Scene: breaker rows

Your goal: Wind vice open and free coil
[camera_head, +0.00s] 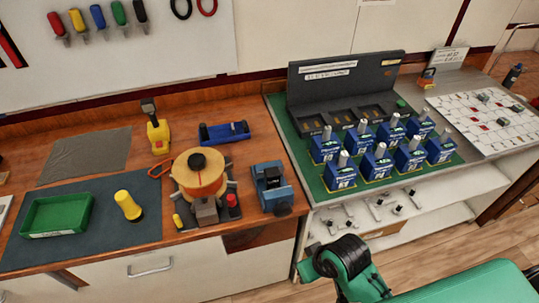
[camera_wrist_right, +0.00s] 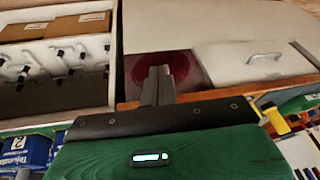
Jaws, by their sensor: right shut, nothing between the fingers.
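A small blue vice (camera_head: 270,187) stands near the front edge of the wooden bench, with a dark round knob (camera_head: 283,209) at its front. A small black block (camera_head: 272,178) shows at its jaws; I cannot tell whether it is a coil. To its left, a round yellow-orange wound coil (camera_head: 198,174) sits on a grey stand. My right gripper (camera_wrist_right: 158,74) is shut and empty in the right wrist view, in front of the cabinet face. In the head view my right arm is at the lower right, apart from the vice. My left gripper is not in view.
A green tray (camera_head: 57,213) and a yellow-handled tool (camera_head: 128,205) lie on a dark mat at left. A blue holder (camera_head: 224,132) stands behind the vice. Several blue breakers (camera_head: 379,163) stand in rows at right. An open shelf (camera_head: 390,215) is below them.

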